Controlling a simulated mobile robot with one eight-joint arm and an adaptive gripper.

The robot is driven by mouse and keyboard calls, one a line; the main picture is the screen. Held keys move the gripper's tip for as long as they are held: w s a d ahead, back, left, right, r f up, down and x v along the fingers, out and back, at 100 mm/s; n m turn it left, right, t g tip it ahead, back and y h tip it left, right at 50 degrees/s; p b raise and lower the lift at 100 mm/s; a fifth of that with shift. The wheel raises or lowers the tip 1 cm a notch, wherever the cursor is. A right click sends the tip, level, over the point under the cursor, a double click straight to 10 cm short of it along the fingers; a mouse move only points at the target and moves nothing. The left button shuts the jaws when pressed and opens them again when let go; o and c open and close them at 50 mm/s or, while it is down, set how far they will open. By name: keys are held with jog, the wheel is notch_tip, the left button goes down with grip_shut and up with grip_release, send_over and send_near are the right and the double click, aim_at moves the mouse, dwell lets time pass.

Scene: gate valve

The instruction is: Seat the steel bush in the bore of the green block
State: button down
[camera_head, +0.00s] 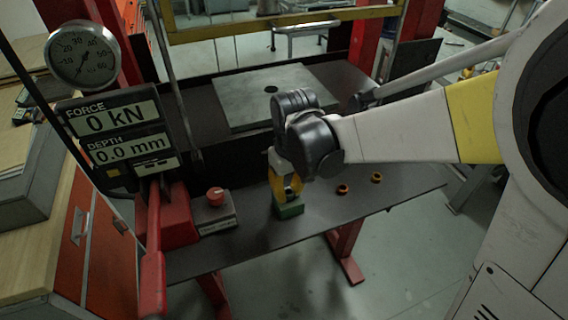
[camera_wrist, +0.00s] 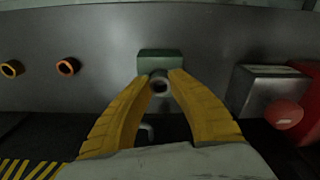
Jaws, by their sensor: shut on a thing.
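The green block (camera_head: 289,211) stands on the dark bench, right below my gripper (camera_head: 287,192) in the head view. In the wrist view the block (camera_wrist: 160,61) sits just beyond the two yellow fingertips of my gripper (camera_wrist: 161,80). The fingers are shut on the steel bush (camera_wrist: 160,85), a small grey ring with a dark hole. In the head view the bush is a small dark-grey patch between the fingers, close to the block's top. The block's bore is hidden, and I cannot tell whether the bush touches the block.
A red-button box (camera_head: 217,212) stands left of the block. Behind is a grey plate (camera_head: 245,105) with a hole. The display (camera_head: 118,130) reads 0 kN and 0.0 mm.

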jog(key=shift+f, duration=0.45)
jog(key=shift+f, duration=0.1)
jog(key=shift+s+f+b, duration=0.15)
jog(key=shift+f+b, duration=0.4)
jog(key=shift+f, duration=0.05)
jog(key=c, duration=1.3)
grip_release()
jog(key=shift+c, duration=0.2)
